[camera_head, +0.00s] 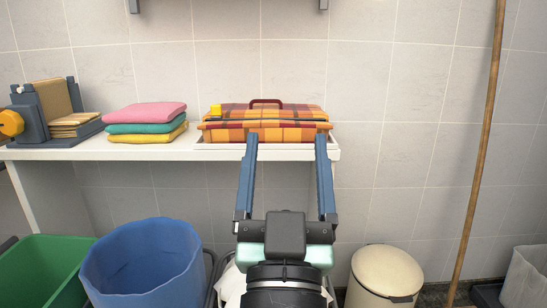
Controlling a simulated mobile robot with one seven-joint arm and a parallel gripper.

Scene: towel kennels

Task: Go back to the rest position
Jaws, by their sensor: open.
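My gripper (288,139) is in the lower middle of the head view. Its two long blue fingers are spread apart and point up toward the shelf. Nothing shows between the fingers. The fingertips overlap the front edge of the shelf and the lower part of an orange plaid bundle (285,116) in the picture. I cannot tell whether they touch it. The bundle has a dark red handle and a yellow tag and lies on the white shelf (195,153).
Folded pink, teal and yellow towels (146,117) and a grey device with an orange knob (44,112) stand on the shelf. Below are a green bin (42,270), a blue bin (143,270) and a cream pedal bin (384,276). A wooden pole (481,140) leans at right.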

